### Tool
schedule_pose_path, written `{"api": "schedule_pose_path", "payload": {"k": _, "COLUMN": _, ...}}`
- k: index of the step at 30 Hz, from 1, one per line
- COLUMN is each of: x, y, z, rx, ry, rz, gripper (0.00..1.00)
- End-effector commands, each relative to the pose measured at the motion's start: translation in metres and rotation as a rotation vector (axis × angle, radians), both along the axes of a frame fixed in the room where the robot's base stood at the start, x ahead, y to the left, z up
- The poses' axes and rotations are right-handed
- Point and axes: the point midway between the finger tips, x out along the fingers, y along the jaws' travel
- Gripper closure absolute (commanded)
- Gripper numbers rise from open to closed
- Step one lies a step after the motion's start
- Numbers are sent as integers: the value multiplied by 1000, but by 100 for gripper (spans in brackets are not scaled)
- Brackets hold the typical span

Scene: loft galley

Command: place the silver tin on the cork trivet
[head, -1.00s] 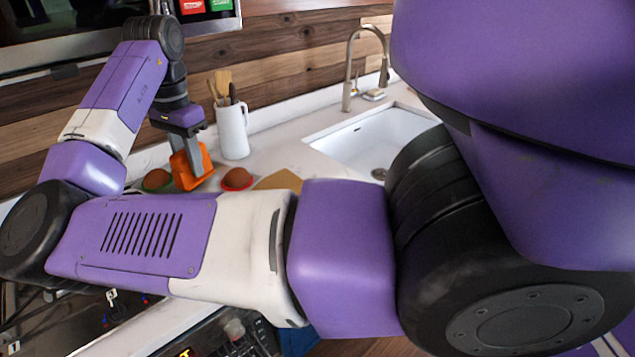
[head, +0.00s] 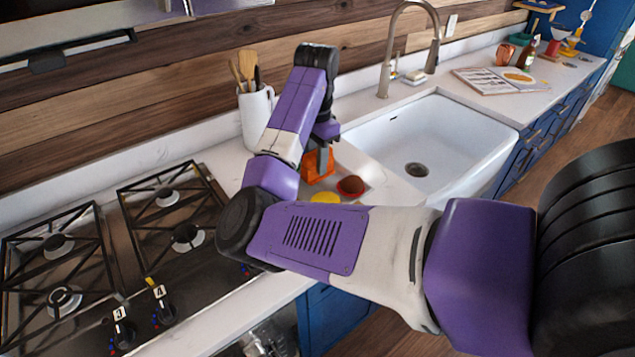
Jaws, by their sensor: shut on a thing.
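My gripper (head: 321,164) is low over the counter beyond my forearm, small and partly hidden. Its grey fingers are at an orange thing (head: 312,168) that narrows toward its top, and they look closed on it. I cannot tell whether it touches the counter. I cannot make out a silver tin. I cannot make out the cork trivet either; my arm covers part of the counter in front.
A reddish-brown round thing in a red dish (head: 351,186) and a flat yellow thing (head: 325,197) are close to the gripper. A white utensil jug (head: 256,112) stands behind. The sink (head: 440,130) is right, the gas hob (head: 110,250) left. An open book (head: 500,80) lies beyond the sink.

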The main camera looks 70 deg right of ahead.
Motion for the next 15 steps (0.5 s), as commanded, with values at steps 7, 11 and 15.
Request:
{"api": "schedule_pose_path", "payload": {"k": 7, "x": 0, "y": 0, "z": -27, "rx": -1, "ry": -1, "rz": 0, "gripper": 100}}
{"api": "schedule_pose_path", "payload": {"k": 11, "x": 0, "y": 1, "z": -41, "rx": 1, "ry": 0, "rz": 0, "gripper": 100}}
{"api": "schedule_pose_path", "payload": {"k": 15, "x": 0, "y": 0, "z": -60, "rx": 1, "ry": 1, "rz": 2, "gripper": 100}}
